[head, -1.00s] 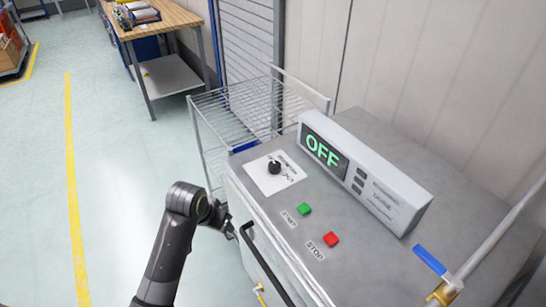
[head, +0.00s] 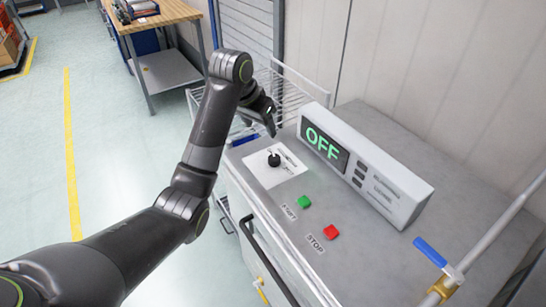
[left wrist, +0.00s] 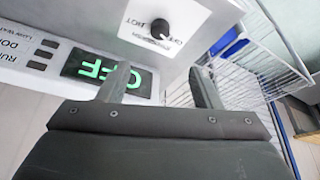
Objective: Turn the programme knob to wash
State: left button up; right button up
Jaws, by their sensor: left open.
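The programme knob (head: 274,160) is a small black dial on a white label plate (head: 262,175) on the machine's grey top. The knob also shows in the left wrist view (left wrist: 159,29), above and between my fingers. The display (head: 324,145) reads OFF in green. My left gripper (head: 270,128) is open and empty, above and just behind the knob in the head view, apart from it. In the left wrist view its two fingers (left wrist: 163,88) are spread. The label's printing is partly too small to read. My right gripper is not in view.
A green START button (head: 305,202) and a red STOP button (head: 331,232) sit in front of the display. A blue-handled valve (head: 430,252) stands at right. A wire rack (head: 290,95) is behind the machine, and a handle bar (head: 262,255) runs along its front.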

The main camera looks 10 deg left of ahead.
aim_at(274, 157)
pick_arm(q)
jog(key=x, duration=1.6)
jog(key=shift+w+f, duration=0.1)
jog(key=shift+f, duration=0.3)
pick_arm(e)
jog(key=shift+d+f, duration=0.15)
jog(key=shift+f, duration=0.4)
pick_arm(q)
jog(key=c, duration=1)
